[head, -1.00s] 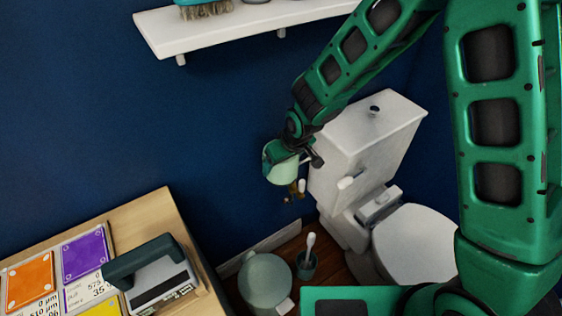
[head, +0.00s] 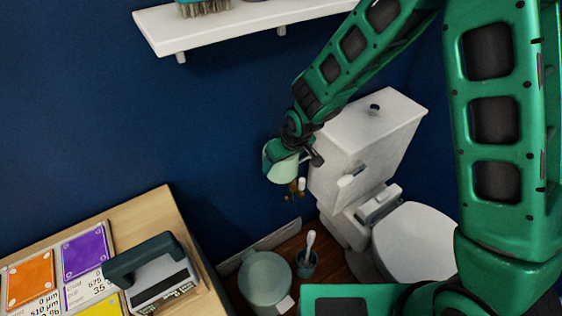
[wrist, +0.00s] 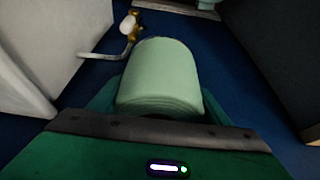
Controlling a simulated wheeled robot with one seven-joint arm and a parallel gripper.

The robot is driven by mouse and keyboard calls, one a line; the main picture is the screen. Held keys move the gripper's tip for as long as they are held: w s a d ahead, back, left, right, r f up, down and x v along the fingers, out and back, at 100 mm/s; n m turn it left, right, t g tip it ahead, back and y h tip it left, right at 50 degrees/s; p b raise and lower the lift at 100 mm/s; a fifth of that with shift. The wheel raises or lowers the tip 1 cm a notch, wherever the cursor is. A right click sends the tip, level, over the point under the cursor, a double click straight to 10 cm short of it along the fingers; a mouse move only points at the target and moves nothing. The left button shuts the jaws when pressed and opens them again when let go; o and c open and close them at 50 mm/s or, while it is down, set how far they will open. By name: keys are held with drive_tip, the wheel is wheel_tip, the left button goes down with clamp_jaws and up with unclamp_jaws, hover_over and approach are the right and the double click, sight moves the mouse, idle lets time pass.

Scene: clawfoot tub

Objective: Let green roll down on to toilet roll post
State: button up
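The pale green toilet roll (head: 283,173) is held off the floor in my gripper (head: 284,158), near the blue wall and left of the toilet cistern. In the wrist view the roll (wrist: 160,75) fills the middle, with green finger parts close against both its sides. My gripper (wrist: 160,110) appears shut on it; the fingertips are hidden by the roll. I cannot make out the toilet roll post in either view; the roll and gripper cover the space behind them.
The white toilet cistern (head: 365,150) stands just right of my gripper. A brass valve with a white handle (wrist: 128,24) and pipe sits beyond the roll. A bin (head: 266,278) and toilet brush holder (head: 307,263) stand below. A wooden table (head: 150,212) is at the left, a white shelf (head: 230,30) above.

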drive_tip(key=shift+c, duration=1.1)
drive_tip(key=shift+r, duration=0.1)
drive_tip(key=o, duration=1.1)
drive_tip(key=shift+v, duration=2.3)
drive_tip(key=v, duration=1)
drive_tip(key=shift+d+r, duration=0.15)
drive_tip(key=shift+d, duration=0.05)
drive_tip(key=shift+s, duration=0.1)
